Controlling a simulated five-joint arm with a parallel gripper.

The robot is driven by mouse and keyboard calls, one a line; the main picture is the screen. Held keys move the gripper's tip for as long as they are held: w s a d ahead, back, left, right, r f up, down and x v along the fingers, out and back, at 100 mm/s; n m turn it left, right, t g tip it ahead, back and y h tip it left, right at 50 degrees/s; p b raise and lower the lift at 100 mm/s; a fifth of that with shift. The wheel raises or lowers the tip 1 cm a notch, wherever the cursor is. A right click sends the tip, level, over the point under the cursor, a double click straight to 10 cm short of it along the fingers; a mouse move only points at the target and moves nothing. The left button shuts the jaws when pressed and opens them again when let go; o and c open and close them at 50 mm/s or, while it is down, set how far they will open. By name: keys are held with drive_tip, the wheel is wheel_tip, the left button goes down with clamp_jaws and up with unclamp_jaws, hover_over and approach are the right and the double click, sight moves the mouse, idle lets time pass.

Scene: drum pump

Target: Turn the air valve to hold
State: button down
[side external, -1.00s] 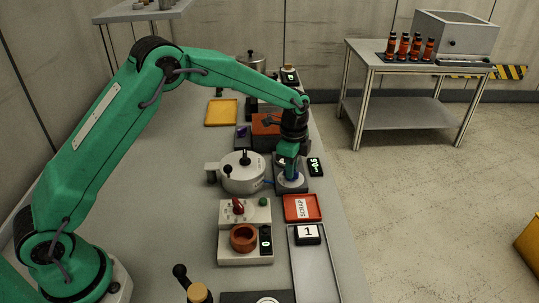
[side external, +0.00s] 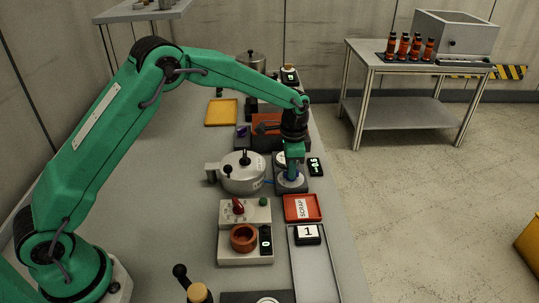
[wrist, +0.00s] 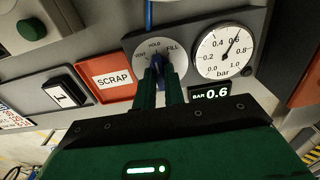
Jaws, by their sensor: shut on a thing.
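The air valve is a round grey dial plate (wrist: 136,49) marked VENT, HOLD and FILL in the wrist view, with a blue knob (wrist: 158,60) at its middle. My gripper (wrist: 160,72) is shut on the knob, its two green fingers on either side. The knob's visible end points up at about HOLD; the fingers hide the rest. The pressure gauge (wrist: 222,52) beside it has its needle near 0.6, and the display (wrist: 210,94) reads BAR 0.6. In the side view my gripper (side external: 291,174) reaches down onto the valve panel (side external: 298,187).
A red SCRAP tray (side external: 302,208) lies in front of the valve panel. A lidded grey pot (side external: 242,175) stands close on the left, joined by a blue hose. An orange-red block (side external: 266,122) is behind. Open floor lies to the right.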

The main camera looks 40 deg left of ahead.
drive_tip(key=shift+r, duration=0.1)
drive_tip(key=c, duration=1.5)
unclamp_jaws()
wheel_tip(320, 180, up, 7)
drive_tip(key=shift+f, duration=0.1)
drive_tip(key=shift+r, duration=0.5)
